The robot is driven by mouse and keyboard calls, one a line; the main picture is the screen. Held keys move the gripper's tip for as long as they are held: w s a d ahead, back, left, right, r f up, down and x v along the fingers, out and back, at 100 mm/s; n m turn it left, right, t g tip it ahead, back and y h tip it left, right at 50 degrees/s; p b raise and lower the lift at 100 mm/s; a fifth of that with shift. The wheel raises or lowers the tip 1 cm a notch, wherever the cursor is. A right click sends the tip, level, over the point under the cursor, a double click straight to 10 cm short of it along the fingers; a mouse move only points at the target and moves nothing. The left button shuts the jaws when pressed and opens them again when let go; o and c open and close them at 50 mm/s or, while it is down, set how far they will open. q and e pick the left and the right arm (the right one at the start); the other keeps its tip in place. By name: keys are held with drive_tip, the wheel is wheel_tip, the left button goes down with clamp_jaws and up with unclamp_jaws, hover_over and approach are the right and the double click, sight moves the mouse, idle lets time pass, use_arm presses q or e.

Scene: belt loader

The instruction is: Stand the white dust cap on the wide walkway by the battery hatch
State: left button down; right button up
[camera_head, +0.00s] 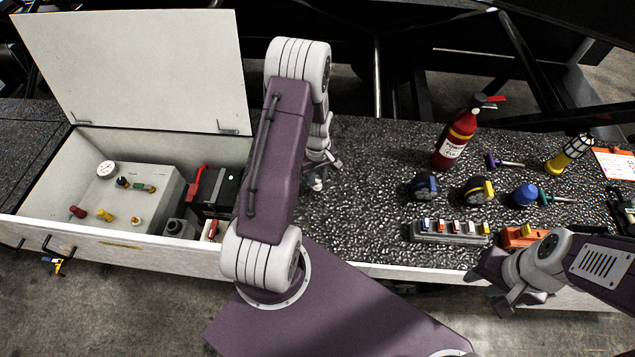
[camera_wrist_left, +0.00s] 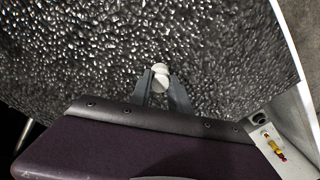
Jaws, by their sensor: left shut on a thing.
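The white dust cap (camera_wrist_left: 160,82) is held between the fingertips of my left gripper (camera_wrist_left: 161,90) in the left wrist view, over the dark speckled walkway (camera_wrist_left: 80,50). I cannot tell whether the cap touches the surface. In the head view my left gripper (camera_head: 318,176) points down over the walkway (camera_head: 365,150), just right of the open battery hatch, whose white lid (camera_head: 135,70) stands up. The cap (camera_head: 317,187) shows there only as a small pale spot, partly hidden by the gripper. My right gripper (camera_head: 497,282) is near the walkway's front edge; its finger gap is unclear.
Right along the walkway stand a red extinguisher (camera_head: 456,137), blue (camera_head: 424,187) and yellow (camera_head: 476,190) round parts, a blue cap (camera_head: 523,195) and a grey rack (camera_head: 449,231). The hatch bay holds a grey box (camera_head: 140,190) with fittings. The walkway right of my left gripper is clear.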

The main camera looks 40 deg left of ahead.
sight(317, 184)
use_arm(q)
wheel_tip(317, 184, down, 4)
drive_tip(key=shift+s+r+p, duration=0.1)
drive_tip(key=shift+r+p, duration=0.05)
drive_tip(key=shift+p, duration=0.2)
drive_tip(key=shift+f, duration=0.25)
drive_tip(key=c, duration=1.2)
unclamp_jaws()
